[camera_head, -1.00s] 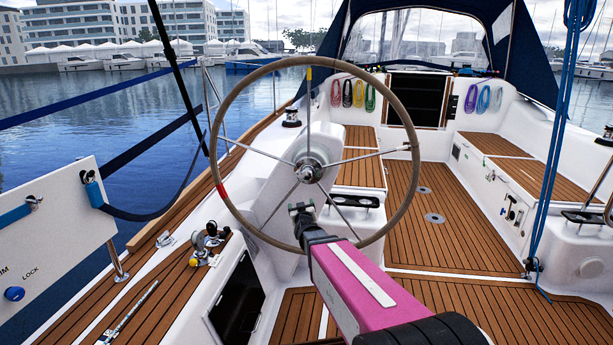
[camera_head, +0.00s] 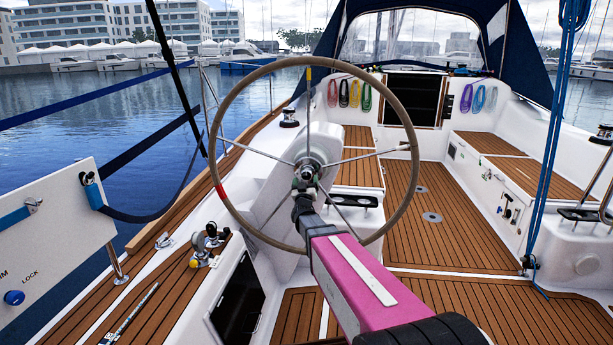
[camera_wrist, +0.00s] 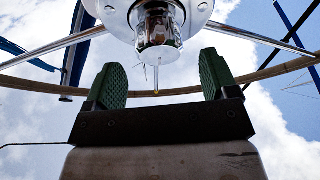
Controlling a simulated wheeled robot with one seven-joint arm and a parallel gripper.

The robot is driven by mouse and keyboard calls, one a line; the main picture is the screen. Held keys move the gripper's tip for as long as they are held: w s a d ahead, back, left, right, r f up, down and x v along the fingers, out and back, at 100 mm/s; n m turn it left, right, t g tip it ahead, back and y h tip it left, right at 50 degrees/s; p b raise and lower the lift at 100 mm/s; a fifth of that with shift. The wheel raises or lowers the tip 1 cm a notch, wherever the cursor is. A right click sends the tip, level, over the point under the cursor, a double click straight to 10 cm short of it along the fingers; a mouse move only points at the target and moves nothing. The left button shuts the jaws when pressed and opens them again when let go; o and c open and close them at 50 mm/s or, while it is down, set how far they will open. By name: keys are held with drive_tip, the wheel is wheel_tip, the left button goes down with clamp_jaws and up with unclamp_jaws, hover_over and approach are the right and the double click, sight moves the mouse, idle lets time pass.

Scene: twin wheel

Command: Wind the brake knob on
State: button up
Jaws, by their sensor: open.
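The steering wheel (camera_head: 220,147) has a tan rim, thin metal spokes and a red mark on its left side. The brake knob (camera_wrist: 159,28) is a shiny metal cylinder at the hub, seen from below in the wrist view. In the head view the hub (camera_head: 308,166) shows, with the knob largely hidden behind my gripper (camera_head: 305,186). In the wrist view my gripper (camera_wrist: 163,82) is open, with green ridged pads left and right. The knob sits above and between the pads, and the gap is empty.
Wheel spokes (camera_wrist: 262,38) spread beside my gripper. The white pedestal (camera_head: 281,195) stands behind the wheel. A white panel (camera_head: 55,240) with a blue knob (camera_head: 14,297) stands at the left. Blue ropes (camera_head: 556,130) hang at the right. The teak floor (camera_head: 400,215) is clear.

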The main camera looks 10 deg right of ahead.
sight(306, 176)
drive_tip(key=x, duration=0.4)
drive_tip(key=shift+w+d+r, duration=0.1)
drive_tip(key=shift+w, duration=0.1)
drive_tip(key=c, duration=0.9)
drive_tip(key=shift+c, duration=0.2)
